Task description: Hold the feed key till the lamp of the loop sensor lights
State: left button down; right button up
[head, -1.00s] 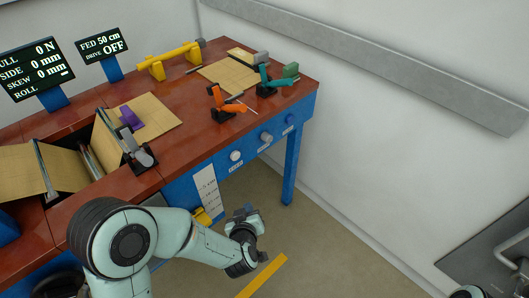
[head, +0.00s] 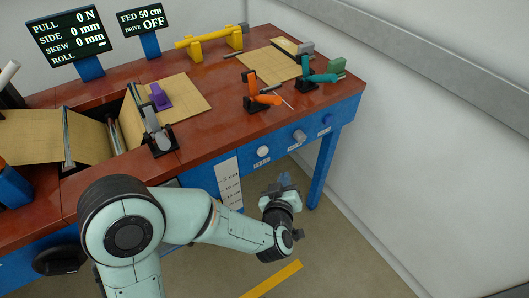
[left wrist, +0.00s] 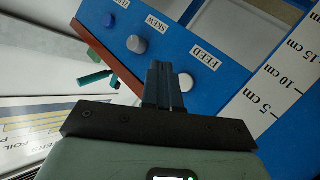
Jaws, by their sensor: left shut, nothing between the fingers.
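The feed key (head: 262,151) is a round whitish button on the blue front panel of the bench. My left gripper (head: 285,181) is shut and empty, in front of the panel and below the key in the head view. In the left wrist view its closed fingers (left wrist: 163,72) overlap the key's edge; I cannot tell whether they touch it. The display (head: 142,19) reads FED 50 cm, DRIVE OFF. I cannot make out the loop sensor's lamp. My right gripper is out of view.
A grey knob (left wrist: 137,44) marked SKEW and a blue knob (head: 327,119) sit further right on the panel in the head view. A centimetre scale (head: 229,182) is left of the key. Orange (head: 262,98) and teal (head: 318,78) levers stand on the bench top.

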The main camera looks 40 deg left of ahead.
aim_at(263, 152)
pick_arm(q)
jog(key=w+a+b, duration=0.1)
jog(key=w+a, duration=0.1)
jog(key=a, duration=0.4)
jog(key=shift+w+a, duration=0.35)
jog(key=shift+w, duration=0.05)
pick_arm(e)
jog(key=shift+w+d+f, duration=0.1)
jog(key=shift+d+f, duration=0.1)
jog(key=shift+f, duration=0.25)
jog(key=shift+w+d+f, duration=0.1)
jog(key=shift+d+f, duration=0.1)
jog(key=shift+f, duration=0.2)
pick_arm(q)
jog(key=shift+a, duration=0.1)
dwell(0.8)
jog(key=shift+w+a, duration=0.2)
jog(key=shift+a, duration=0.1)
